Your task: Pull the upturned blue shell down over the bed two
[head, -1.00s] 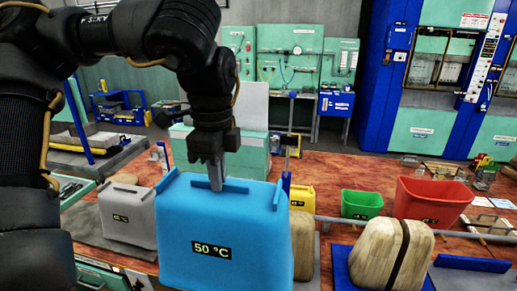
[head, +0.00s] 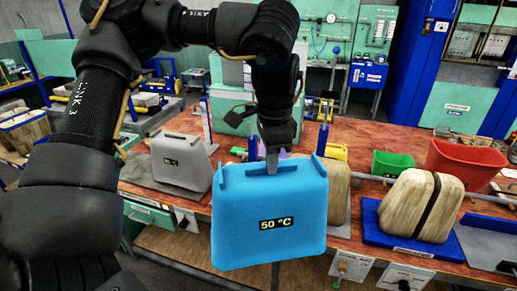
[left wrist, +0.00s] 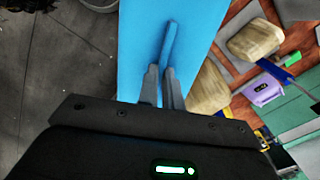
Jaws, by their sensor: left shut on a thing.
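The blue shell (head: 240,240), labelled 50 °C, hangs upright in front of the table's near edge, letters the right way up. My left gripper (head: 271,158) is shut on a raised rib at its top. The left wrist view shows the two fingers (left wrist: 162,88) closed at that rib on the blue surface (left wrist: 140,45). A wooden form (head: 338,190) is partly hidden behind the shell. Another wooden form (head: 402,205) with a dark strap stands clear on a blue base (head: 380,246) to the right. I cannot tell which is bed two. My right gripper is out of view.
A grey shell (head: 183,166) stands on a plate at the table's left. A green bin (head: 392,163) and a red bin (head: 464,166) stand at the back right. The wooden tabletop (head: 350,160) is crowded. Controls (head: 352,265) line its front face.

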